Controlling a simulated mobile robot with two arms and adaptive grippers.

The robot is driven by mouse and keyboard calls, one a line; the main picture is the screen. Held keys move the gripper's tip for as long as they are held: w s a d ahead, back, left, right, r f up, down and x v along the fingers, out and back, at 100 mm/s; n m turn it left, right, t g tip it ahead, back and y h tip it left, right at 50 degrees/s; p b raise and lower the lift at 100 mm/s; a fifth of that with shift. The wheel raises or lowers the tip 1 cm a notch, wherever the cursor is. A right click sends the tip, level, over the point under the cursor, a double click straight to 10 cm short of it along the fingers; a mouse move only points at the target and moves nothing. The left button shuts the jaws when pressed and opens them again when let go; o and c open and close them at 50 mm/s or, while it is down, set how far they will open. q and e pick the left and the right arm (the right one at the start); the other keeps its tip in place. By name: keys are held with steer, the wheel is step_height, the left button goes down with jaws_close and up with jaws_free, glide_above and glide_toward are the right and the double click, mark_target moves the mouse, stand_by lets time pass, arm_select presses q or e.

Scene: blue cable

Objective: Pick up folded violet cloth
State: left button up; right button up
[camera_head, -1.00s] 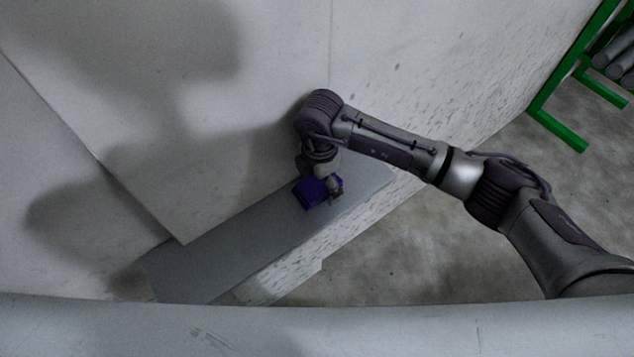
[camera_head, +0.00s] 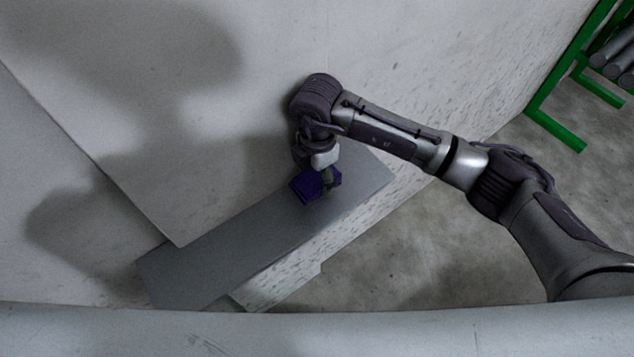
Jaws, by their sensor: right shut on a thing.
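The folded violet cloth (camera_head: 305,187) is a small dark violet bundle over the grey ledge in the middle of the view. My right gripper (camera_head: 328,180) points down at the cloth and is shut on it. The wrist and fingers hide part of the cloth. The cloth appears slightly above the ledge, though the gap is hard to judge. My left gripper is not in view.
The grey ledge (camera_head: 230,245) runs diagonally along the pale wall (camera_head: 160,130) and is otherwise bare. A green metal rack (camera_head: 556,130) holding grey cylinders (camera_head: 612,58) stands at the upper right. The concrete floor (camera_head: 420,255) is clear.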

steer(key=s+d+r+b, duration=0.3)
steer(key=s+d+r, duration=0.4)
steer(key=d+r, duration=0.1)
steer(key=shift+s+d, duration=0.3)
steer(key=shift+d, duration=0.15)
steer(key=shift+r, duration=0.1)
